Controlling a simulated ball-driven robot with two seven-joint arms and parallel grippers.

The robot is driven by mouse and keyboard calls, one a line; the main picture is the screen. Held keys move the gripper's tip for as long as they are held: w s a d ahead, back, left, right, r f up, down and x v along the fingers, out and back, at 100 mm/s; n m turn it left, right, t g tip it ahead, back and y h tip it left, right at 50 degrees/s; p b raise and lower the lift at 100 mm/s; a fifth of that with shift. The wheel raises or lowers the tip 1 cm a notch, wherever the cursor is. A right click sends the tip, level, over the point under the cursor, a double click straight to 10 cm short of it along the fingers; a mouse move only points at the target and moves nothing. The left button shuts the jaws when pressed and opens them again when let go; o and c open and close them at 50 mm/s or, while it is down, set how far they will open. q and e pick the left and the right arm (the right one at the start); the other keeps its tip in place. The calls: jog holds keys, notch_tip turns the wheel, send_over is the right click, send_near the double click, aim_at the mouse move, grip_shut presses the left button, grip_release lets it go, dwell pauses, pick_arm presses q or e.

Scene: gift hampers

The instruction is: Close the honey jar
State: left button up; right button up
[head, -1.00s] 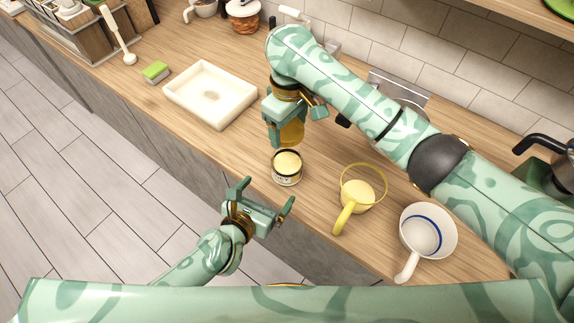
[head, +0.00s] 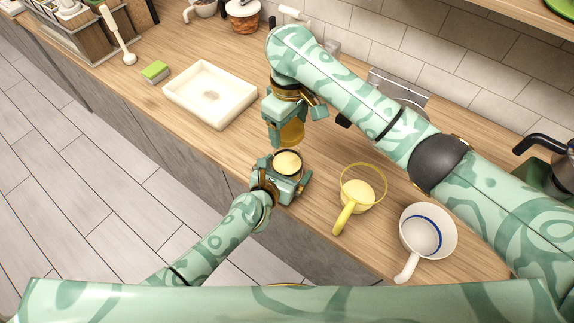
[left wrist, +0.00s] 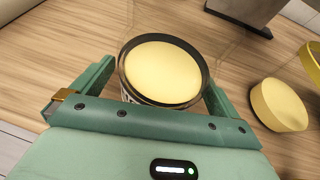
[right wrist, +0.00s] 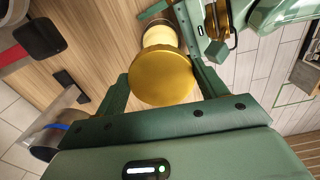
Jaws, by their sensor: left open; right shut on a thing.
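The honey jar (head: 288,163) stands upright and uncovered on the wooden counter, with a dark rim and pale yellow contents. It also shows in the left wrist view (left wrist: 163,72). My left gripper (head: 285,178) is open, with its fingers on either side of the jar; I cannot tell if they touch it. My right gripper (head: 287,125) is shut on a gold lid (head: 292,132) above and slightly behind the jar. The lid's round face fills the middle of the right wrist view (right wrist: 162,76), with the jar partly hidden beyond it.
A white tray (head: 240,108) and a green sponge (head: 155,70) lie to the left. Bare counter lies between tray and jar.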

aim_at(289, 152)
pick_arm(q)
jog(key=c, duration=1.5)
pick_arm(e)
jog(key=shift+s+f, duration=0.1)
jog(key=shift+f, duration=2.4)
jog(key=shift+f, duration=0.9)
jog(key=shift+f, duration=0.5)
